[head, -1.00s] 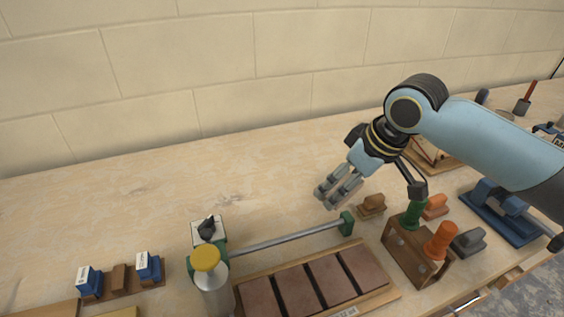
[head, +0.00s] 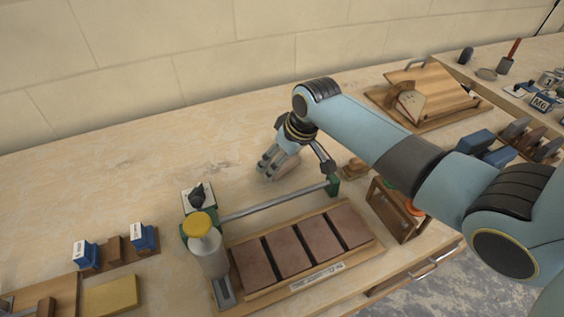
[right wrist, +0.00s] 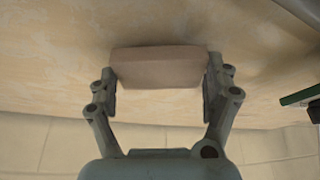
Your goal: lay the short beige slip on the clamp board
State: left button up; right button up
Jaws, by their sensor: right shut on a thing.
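My right gripper (head: 268,166) is behind the metal rod in the head view. Its fingers are shut on a short beige slip (right wrist: 160,67), a plain block lying across both fingertips in the right wrist view. In the head view the slip is mostly hidden by the fingers. The bench surface shows behind it, and I cannot tell whether it touches. A rod (head: 280,204) with green end blocks runs behind a wooden tray (head: 260,297) of several brown slabs. I cannot tell for sure which fixture is the clamp board. My left gripper is not in view.
A yellow-capped bottle (head: 204,243) stands at the rod's left end. Blue labelled blocks (head: 145,238) sit on a small board at left. A wooden rack (head: 398,212) is at right, partly behind my arm. The bench at back left is clear.

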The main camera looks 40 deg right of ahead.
jog(key=shift+w+f, duration=0.1)
jog(key=shift+f, duration=0.7)
jog(key=o, duration=0.8)
jog(key=shift+f, duration=0.15)
jog(key=o, duration=0.3)
jog(key=shift+o, duration=0.2)
